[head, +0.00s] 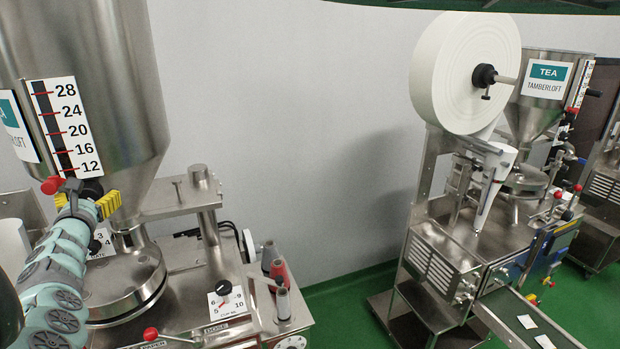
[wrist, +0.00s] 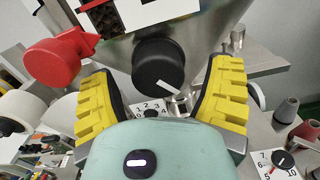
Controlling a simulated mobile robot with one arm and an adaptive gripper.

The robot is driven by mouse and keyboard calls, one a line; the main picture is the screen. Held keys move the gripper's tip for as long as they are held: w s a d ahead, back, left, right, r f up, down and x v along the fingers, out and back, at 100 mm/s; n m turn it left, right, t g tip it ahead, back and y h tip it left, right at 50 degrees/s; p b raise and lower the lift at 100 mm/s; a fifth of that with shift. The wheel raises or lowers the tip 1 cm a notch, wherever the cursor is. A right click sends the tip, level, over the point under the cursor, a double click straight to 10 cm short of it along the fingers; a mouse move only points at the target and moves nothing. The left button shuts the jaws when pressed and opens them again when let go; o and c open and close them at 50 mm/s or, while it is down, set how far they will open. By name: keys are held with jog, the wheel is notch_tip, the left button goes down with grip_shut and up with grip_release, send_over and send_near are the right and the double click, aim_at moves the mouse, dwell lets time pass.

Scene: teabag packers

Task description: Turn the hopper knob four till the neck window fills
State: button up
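A large black knob (wrist: 158,66) with a white mark sits on the steel hopper (wrist: 205,25), ahead of and between my fingers in the wrist view. The knob is mostly hidden in the head view. My gripper (head: 84,201) is open, a yellow-padded finger on either side; its fingers also show in the wrist view (wrist: 158,80). I cannot tell whether they touch the knob. Below, a numbered dial plate (wrist: 150,104) with a small black knob is partly covered by my gripper. A dark window strip (head: 53,125) beside the 12–28 scale shows on the hopper; its fill level is unclear.
A steel post (head: 200,205), a second dial plate (head: 227,300) and red and grey cones (head: 280,275) are at the right. Another tea machine (head: 500,210) stands farther right across green floor.

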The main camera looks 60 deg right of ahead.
jog(key=c, duration=1.2)
jog(key=shift+w+a+m+b, duration=0.1)
jog(key=shift+m+b, duration=0.85)
jog(key=shift+m, duration=1.85)
jog(key=o, duration=1.2)
jog(key=shift+a, duration=0.1)
